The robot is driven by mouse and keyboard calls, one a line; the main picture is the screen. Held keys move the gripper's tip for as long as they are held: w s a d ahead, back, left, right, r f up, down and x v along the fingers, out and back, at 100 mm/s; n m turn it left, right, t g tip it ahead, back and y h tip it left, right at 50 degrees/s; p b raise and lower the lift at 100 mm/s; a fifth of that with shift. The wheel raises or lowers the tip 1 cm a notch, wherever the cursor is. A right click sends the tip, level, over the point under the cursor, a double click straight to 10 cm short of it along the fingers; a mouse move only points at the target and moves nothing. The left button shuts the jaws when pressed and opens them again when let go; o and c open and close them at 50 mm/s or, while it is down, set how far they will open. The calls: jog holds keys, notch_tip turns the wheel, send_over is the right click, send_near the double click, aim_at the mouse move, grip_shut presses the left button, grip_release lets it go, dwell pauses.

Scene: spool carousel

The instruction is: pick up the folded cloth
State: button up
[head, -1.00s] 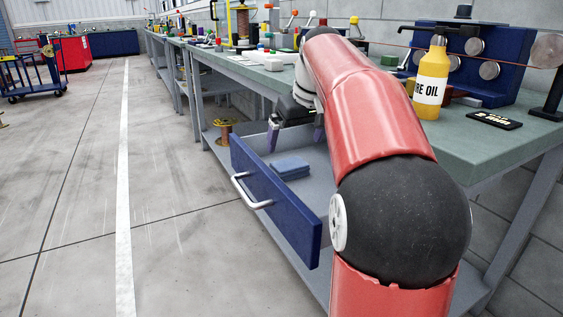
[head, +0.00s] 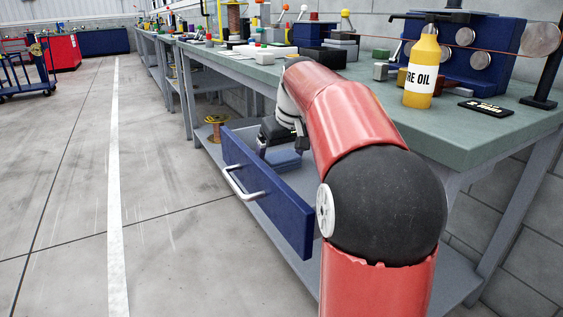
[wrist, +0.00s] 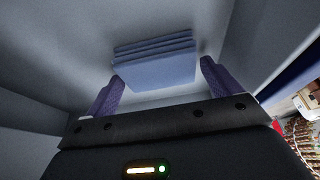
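The folded cloth (wrist: 155,62) is a blue, layered stack lying on the drawer floor. In the head view the cloth (head: 284,160) shows partly, with my gripper in front of and above it. My gripper (wrist: 157,82) has two purple fingers, spread apart with the near part of the cloth between or just beyond their tips. In the head view my gripper (head: 282,148) is down inside the open drawer; its fingertips are hard to see there. The blue-fronted drawer (head: 262,190) is pulled out and has a silver handle.
The green workbench top (head: 470,135) lies above the drawer, with a yellow oil bottle (head: 421,72) and a black sign plate (head: 486,108) on it. Grey drawer walls stand close around my gripper.

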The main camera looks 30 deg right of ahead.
aim_at(281, 155)
jog(key=c, duration=0.7)
jog(key=shift+r, duration=0.1)
notch_tip(281, 155, up, 20)
jog(key=p, duration=0.7)
